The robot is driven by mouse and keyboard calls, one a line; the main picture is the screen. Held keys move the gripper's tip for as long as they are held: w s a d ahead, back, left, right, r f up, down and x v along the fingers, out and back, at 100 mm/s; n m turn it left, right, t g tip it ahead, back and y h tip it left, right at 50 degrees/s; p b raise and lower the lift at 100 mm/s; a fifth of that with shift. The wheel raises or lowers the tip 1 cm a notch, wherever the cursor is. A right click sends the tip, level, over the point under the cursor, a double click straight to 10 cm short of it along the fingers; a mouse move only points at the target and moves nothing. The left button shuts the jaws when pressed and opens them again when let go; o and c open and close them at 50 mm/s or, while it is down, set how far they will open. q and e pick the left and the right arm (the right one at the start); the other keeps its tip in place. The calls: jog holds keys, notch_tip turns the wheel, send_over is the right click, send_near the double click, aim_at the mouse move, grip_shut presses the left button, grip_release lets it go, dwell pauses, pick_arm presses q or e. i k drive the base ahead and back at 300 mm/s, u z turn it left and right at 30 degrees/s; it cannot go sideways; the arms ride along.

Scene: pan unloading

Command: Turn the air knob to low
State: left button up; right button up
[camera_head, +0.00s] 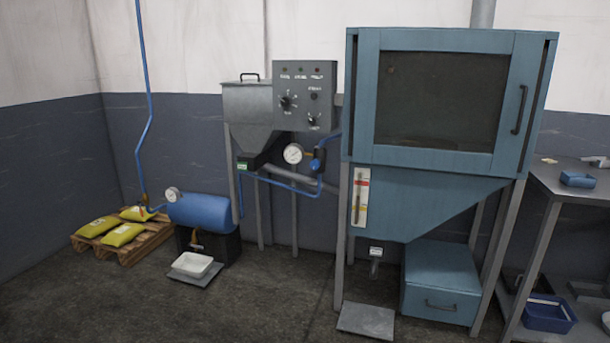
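A grey control panel (304,72) is mounted at the back, between the hopper and the blue cabinet. It carries a larger black knob (287,102) with a dial scale on the left and a smaller black knob (313,120) at the lower right. A small dark round control (314,96) sits above the smaller knob. The labels are too small to read, so I cannot tell which is the air knob or where each points. A blue regulator knob (316,165) sits below the panel beside a round gauge (293,154). Neither gripper is in view.
A grey hopper (250,104) stands left of the panel, and a large blue cabinet (450,45) stands right. The front left floor is clear.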

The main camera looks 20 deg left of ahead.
aim_at(315, 165)
jog(key=u, duration=0.8)
jog(key=i, duration=0.6)
jog(key=u, duration=1.2)
jog(key=i, duration=1.3)
jog(key=z, duration=0.7)
jog(key=i, duration=0.95)
jog(key=z, duration=1)
jog(key=i, duration=0.15)
jog(key=z, duration=0.35)
